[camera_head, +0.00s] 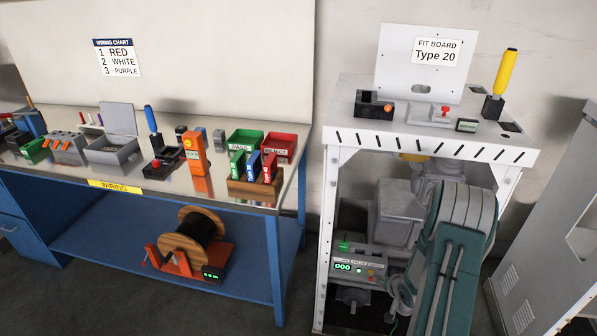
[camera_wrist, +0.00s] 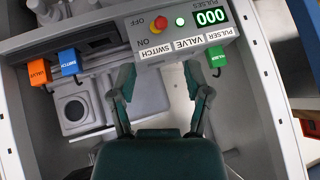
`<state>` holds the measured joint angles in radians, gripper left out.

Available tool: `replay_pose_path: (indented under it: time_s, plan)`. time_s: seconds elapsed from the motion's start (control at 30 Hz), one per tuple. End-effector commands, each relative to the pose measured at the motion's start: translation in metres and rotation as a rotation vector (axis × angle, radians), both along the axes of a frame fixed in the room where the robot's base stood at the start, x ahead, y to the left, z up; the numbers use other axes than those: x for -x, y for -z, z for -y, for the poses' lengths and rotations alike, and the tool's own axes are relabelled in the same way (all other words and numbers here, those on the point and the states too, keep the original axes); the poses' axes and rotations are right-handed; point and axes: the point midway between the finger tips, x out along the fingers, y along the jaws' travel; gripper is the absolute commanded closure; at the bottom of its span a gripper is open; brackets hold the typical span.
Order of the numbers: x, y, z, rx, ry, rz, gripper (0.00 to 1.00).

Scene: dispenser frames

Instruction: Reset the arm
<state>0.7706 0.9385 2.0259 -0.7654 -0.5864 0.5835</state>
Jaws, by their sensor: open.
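My gripper (camera_wrist: 160,78) shows in the wrist view with its two fingers apart and nothing between them. It faces the inside of the white stand, below the control box (camera_wrist: 180,45). The box has a red knob, a lit green light, a display reading 000 and labels SWITCH, VALVE and PULSER. A green PULSER plug (camera_wrist: 216,58) sits by the PULSER label. An orange VALVE plug (camera_wrist: 38,71) and a blue SWITCH plug (camera_wrist: 69,62) are at the left. In the head view my arm is bent in front of the stand (camera_head: 430,148), and my fingers are not clear.
The control box also shows in the head view (camera_head: 357,263), with grey machinery (camera_head: 403,222) behind my arm. A blue workbench (camera_head: 276,260) stands left, holding bins and tools. A grey cabinet (camera_head: 555,255) stands close at the right. Bare floor lies between bench and stand.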

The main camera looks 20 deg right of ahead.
Motion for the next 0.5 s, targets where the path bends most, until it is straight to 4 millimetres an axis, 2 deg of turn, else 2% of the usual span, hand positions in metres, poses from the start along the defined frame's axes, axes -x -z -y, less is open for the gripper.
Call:
replay_pose_path:
  time_s: [0.07, 0.17, 0.37, 0.5]
  plan:
    - [-0.002, -0.004, 0.0, 0.007, -0.002, -0.002, 0.37]
    - [-0.01, -0.025, -0.002, 0.041, -0.011, -0.012, 0.37]
    - [-0.028, -0.098, -0.018, 0.151, -0.038, -0.065, 0.37]
    - [-0.033, -0.149, -0.037, 0.214, -0.054, -0.1, 0.37]
